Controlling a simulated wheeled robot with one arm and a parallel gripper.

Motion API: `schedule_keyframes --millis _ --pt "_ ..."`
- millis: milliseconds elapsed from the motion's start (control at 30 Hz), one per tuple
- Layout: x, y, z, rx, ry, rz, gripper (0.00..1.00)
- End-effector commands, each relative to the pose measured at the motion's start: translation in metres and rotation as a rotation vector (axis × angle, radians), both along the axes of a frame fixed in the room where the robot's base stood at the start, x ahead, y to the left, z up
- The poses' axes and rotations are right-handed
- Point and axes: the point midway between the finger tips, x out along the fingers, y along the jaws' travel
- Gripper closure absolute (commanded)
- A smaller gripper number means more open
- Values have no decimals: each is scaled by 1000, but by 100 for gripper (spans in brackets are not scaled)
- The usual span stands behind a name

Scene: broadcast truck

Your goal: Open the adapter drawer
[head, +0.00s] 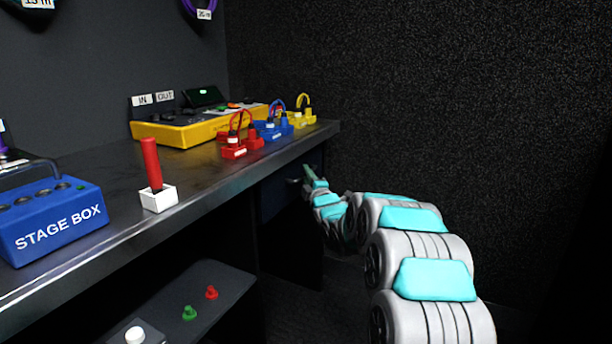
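The drawer (275,199) has a dark front and sits under the right end of the counter. It looks shut, though its edges are hard to make out in the shade. A small pale handle (293,181) shows on its front. My gripper (308,174) is at the drawer front, close to the right of the handle. It is small in view and partly hidden by my arm, so I cannot tell whether its fingers are open or touch the handle.
The dark counter (100,178) holds a blue stage box (55,222), a red stick in a white base (158,199), a yellow console (190,128) and red, blue and yellow cabled blocks. A lower shelf (200,292) carries small coloured knobs. A speckled wall stands behind my arm.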

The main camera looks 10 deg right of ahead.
Motion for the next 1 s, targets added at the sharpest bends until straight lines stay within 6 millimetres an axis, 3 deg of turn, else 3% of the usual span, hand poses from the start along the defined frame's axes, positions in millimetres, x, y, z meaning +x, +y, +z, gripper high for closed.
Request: schedule_keyframes --millis 367,633,1000 --pt "4 1 1 0 0 1 73" --pt "4 1 1 0 0 0 100" --pt "4 1 0 0 1 0 100"
